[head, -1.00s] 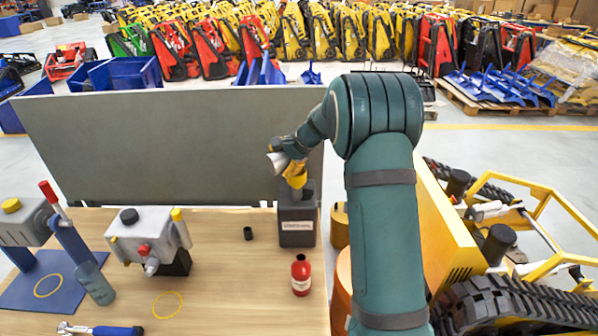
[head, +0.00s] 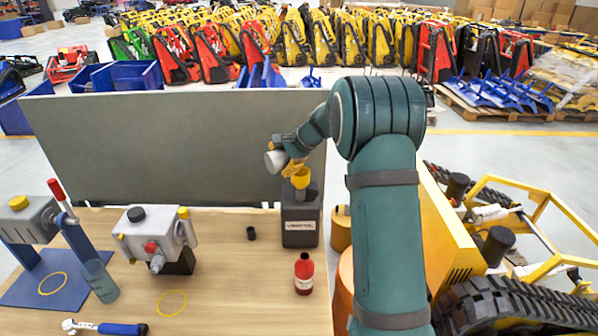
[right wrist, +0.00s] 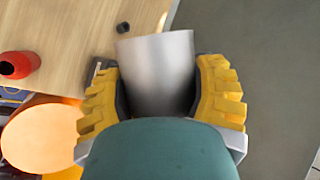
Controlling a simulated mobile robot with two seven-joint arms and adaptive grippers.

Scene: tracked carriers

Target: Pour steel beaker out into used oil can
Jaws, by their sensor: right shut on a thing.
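The steel beaker (head: 274,160) is held by my right gripper (head: 289,160), just above and left of the yellow funnel (head: 301,180) in the head view. The beaker looks tilted well over; I cannot tell whether anything runs from it. In the right wrist view the grey beaker (right wrist: 157,72) sits between the yellow-padded fingers of my right gripper (right wrist: 158,90). The funnel stands in the top of the dark grey used oil can (head: 299,226), which is upright with a white label at the bench's far right. My left gripper is not in view.
A red bottle (head: 304,275) stands in front of the can, and a small black cap (head: 251,233) lies left of it. A grey machine (head: 152,240) and a blue-based press (head: 40,232) stand left. A grey panel (head: 150,145) rises behind the bench (head: 225,290).

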